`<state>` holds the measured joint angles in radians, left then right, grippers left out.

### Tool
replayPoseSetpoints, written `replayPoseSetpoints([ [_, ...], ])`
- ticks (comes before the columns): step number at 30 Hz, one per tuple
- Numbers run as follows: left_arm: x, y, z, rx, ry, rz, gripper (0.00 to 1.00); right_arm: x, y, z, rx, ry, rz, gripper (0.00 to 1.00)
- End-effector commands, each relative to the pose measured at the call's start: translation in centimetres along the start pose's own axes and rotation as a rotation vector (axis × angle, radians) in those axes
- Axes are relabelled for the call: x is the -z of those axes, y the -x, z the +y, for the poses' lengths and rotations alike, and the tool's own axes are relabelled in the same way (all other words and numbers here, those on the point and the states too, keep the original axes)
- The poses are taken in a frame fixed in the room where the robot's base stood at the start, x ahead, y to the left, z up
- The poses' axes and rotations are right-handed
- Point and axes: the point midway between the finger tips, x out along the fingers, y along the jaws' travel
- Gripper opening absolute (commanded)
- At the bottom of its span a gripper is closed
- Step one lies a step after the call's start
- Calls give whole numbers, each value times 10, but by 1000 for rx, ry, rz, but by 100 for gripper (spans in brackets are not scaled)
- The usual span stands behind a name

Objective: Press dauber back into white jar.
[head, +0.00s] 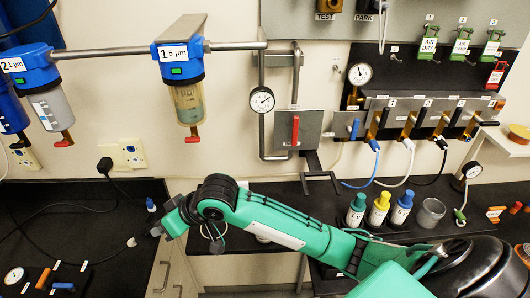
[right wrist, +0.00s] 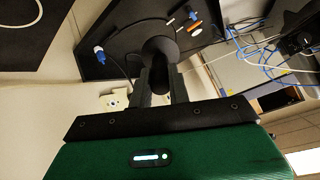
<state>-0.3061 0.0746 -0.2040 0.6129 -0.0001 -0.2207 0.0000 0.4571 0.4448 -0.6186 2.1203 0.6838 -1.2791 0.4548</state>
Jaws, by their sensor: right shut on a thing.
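My right gripper (head: 157,229) is at the far left end of my green arm in the head view, above the black bench's right edge. In the right wrist view my right gripper (right wrist: 162,88) is shut on a dark thing with a round, wide head (right wrist: 160,48). I cannot tell for sure whether it is the dauber. I see no jar that is clearly white. A greyish open jar (head: 430,212) stands on the right bench, beside green (head: 355,210), yellow (head: 378,209) and blue (head: 400,210) capped bottles, far from the gripper. My left gripper is not in view.
A blue connector (head: 150,204) and thin cables lie by the gripper on the left black bench (head: 95,225). Filter housings (head: 180,75) hang from a pipe above. Gauges, a valve manifold (head: 425,113) and hoses fill the right wall. A gap separates the benches.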

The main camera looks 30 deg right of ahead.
Motion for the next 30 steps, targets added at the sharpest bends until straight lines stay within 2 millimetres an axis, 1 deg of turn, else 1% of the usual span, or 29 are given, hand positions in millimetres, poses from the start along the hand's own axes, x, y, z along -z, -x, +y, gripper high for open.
replayPoseSetpoints([
  [1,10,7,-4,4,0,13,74,6,5,3,2,32,-53,0],
  [4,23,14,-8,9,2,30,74,7,10,8,18,97,-176,0],
  [8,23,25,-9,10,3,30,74,5,26,26,23,191,-345,0],
  [10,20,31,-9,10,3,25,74,4,41,41,16,245,-437,0],
  [11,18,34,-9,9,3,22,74,3,49,48,11,268,-477,0],
  [13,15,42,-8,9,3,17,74,2,73,69,-9,318,-566,0],
  [14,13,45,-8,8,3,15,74,2,86,78,-20,337,-602,0],
  [15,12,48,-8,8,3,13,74,2,102,90,-34,359,-644,0],
  [17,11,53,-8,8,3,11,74,1,127,106,-56,382,-697,0],
  [18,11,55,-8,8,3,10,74,1,143,115,-70,392,-726,0],
  [21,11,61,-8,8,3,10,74,1,180,132,-101,405,-782,0],
  [24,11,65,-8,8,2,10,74,1,208,144,-124,407,-817,0],
  [25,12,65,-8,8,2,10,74,0,214,146,-130,408,-826,0],
  [27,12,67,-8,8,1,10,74,0,226,150,-139,407,-840,0],
  [30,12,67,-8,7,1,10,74,0,235,153,-146,406,-850,0],
])
